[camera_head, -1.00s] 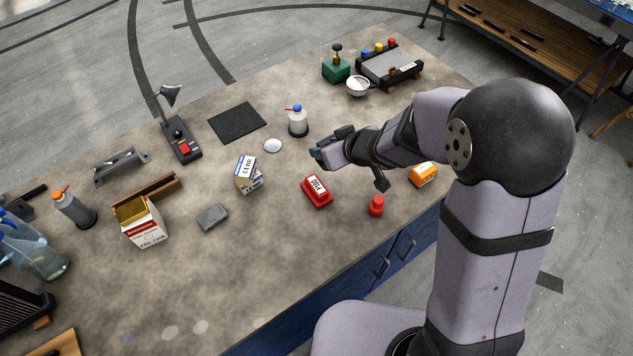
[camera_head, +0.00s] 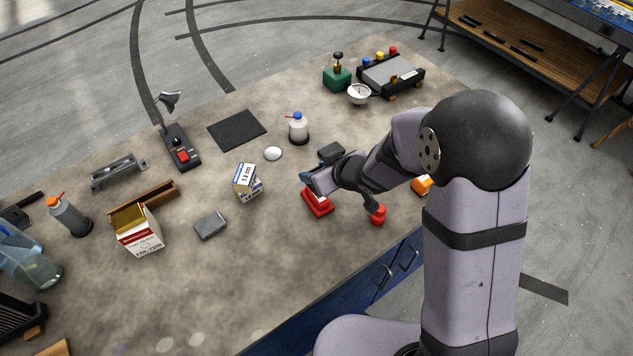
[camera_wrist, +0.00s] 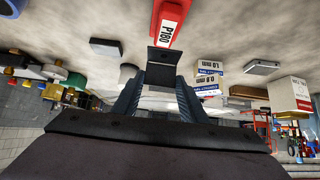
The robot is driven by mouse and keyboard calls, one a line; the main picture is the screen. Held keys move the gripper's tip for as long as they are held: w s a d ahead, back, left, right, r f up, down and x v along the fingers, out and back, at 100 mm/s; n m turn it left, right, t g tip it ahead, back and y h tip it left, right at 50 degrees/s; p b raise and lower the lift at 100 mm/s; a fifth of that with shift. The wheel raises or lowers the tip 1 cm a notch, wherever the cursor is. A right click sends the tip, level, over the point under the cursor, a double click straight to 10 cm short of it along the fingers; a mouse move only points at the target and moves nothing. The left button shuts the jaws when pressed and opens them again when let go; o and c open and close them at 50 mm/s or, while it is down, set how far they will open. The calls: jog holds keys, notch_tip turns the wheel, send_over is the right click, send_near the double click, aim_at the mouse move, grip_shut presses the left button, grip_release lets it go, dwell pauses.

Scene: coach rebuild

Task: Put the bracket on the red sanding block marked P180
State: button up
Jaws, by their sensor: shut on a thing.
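The red sanding block (camera_head: 320,208) lies on the bench, partly hidden by my gripper (camera_head: 310,181) in the head view. Its white P180 label shows in the wrist view, where the red block (camera_wrist: 160,33) is just beyond the fingertips. My gripper, also in the wrist view (camera_wrist: 158,88), is shut on a dark, angular bracket (camera_wrist: 163,66). The bracket is hard to make out in the head view. It appears above or close to the block; I cannot tell whether they touch.
A red-capped small piece (camera_head: 378,216) stands right of the block, with an orange box (camera_head: 422,185) partly hidden behind my arm. A white and blue box (camera_head: 246,182) and a grey block (camera_head: 210,225) are to the left. The bench front is clear.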

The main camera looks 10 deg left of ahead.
jog(key=shift+f, duration=1.8)
jog(key=shift+b, duration=0.3)
jog(key=shift+f, duration=0.2)
jog(key=o, duration=1.1)
jog(key=shift+r, duration=0.1)
jog(key=shift+r, duration=0.1)
jog(key=p+v, duration=0.1)
jog(key=v, duration=1.1)
